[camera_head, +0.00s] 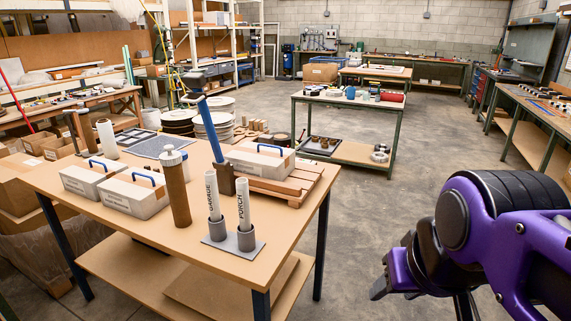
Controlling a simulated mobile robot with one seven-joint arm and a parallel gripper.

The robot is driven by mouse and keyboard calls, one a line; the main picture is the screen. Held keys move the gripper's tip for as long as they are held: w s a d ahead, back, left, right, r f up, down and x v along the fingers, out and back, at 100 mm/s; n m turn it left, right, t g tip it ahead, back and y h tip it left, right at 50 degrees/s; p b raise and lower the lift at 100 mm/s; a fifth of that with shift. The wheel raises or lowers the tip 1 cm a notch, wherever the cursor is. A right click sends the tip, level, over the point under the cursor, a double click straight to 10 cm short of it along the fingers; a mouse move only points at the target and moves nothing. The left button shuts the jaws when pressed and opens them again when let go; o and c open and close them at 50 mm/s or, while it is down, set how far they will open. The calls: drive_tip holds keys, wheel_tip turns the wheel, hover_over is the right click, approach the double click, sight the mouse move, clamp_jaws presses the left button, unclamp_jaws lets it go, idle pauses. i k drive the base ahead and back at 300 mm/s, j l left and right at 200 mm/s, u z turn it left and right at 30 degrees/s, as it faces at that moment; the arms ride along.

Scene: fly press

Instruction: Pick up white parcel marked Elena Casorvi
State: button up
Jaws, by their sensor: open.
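Three pale grey-white boxes with blue carry handles stand on the near wooden table: a left one (89,178), a front one (134,193) and one on a wooden pallet (259,160). Their small markings are too small to read, so I cannot tell which, if any, bears the name Elena Casorvi. My gripper (418,297) is at the lower right, partly cut off by the picture edge. It is open and empty, over the floor to the right of the table and apart from the boxes.
On the near table (190,255), two white tubes marked GARAGE (212,195) and PORCH (243,206) stand in grey holders. A brown cylinder (175,188) and a blue-handled tool (210,130) stand near the boxes. Open floor (430,150) lies to the right.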

sight(274, 162)
drive_tip(key=l+u, duration=0.1)
drive_tip(key=l, duration=0.3)
drive_tip(key=i+l, duration=0.1)
drive_tip(key=l, duration=0.35)
drive_tip(key=i+l, duration=0.1)
drive_tip(key=l, duration=0.15)
drive_tip(key=i+l+u, duration=0.15)
drive_tip(key=l, duration=0.4)
drive_tip(key=i+l+u, duration=0.25)
drive_tip(key=i+l, duration=0.45)
